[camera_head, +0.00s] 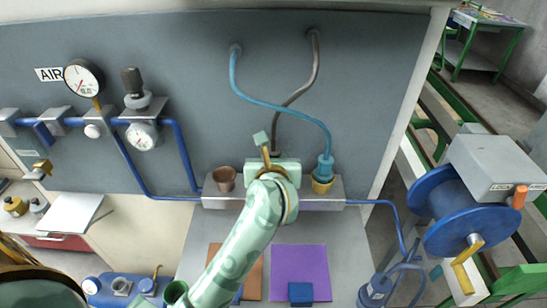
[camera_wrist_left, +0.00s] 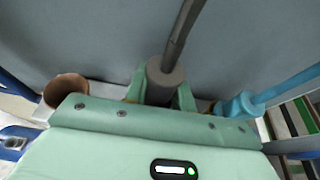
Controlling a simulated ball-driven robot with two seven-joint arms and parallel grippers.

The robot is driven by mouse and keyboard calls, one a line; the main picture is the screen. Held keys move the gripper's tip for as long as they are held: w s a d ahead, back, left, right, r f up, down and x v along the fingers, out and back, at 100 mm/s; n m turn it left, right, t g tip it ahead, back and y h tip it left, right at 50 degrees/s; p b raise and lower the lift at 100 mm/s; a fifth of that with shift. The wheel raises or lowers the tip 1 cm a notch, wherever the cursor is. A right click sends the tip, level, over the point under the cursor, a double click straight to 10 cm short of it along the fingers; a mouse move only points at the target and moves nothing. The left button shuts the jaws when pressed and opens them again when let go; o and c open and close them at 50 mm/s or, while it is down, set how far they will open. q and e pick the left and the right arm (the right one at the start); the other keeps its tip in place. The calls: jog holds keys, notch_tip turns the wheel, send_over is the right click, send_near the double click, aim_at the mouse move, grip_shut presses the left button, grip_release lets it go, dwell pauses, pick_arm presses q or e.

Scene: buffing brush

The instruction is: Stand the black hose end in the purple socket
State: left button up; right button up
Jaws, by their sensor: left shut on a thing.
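The black hose (camera_head: 300,93) hangs from the wall and curves down to my left gripper (camera_head: 273,161). In the left wrist view its dark grey end (camera_wrist_left: 166,78) sits between the two green fingers of the left gripper (camera_wrist_left: 163,87), which is shut on it. The gripper is over the middle of the grey socket bar (camera_head: 318,204). I cannot make out a purple socket; the middle of the bar is hidden behind my gripper and arm. The lower tip of the hose end is hidden too. My right gripper is not in view.
A brown socket (camera_head: 224,179) is on the bar's left. A blue hose end (camera_head: 325,166) stands in a yellow socket (camera_head: 322,186) on the right. Below lie a purple mat (camera_head: 300,264) with a blue block (camera_head: 300,293) and a brown mat (camera_head: 252,283). A blue reel (camera_head: 440,205) stands right.

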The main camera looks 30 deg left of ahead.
pick_arm(q)
jog(key=shift+f, duration=0.1)
jog(key=shift+f+b, duration=0.65)
jog(key=shift+f, duration=0.05)
jog(key=o, duration=1.1)
jog(key=shift+r, duration=0.1)
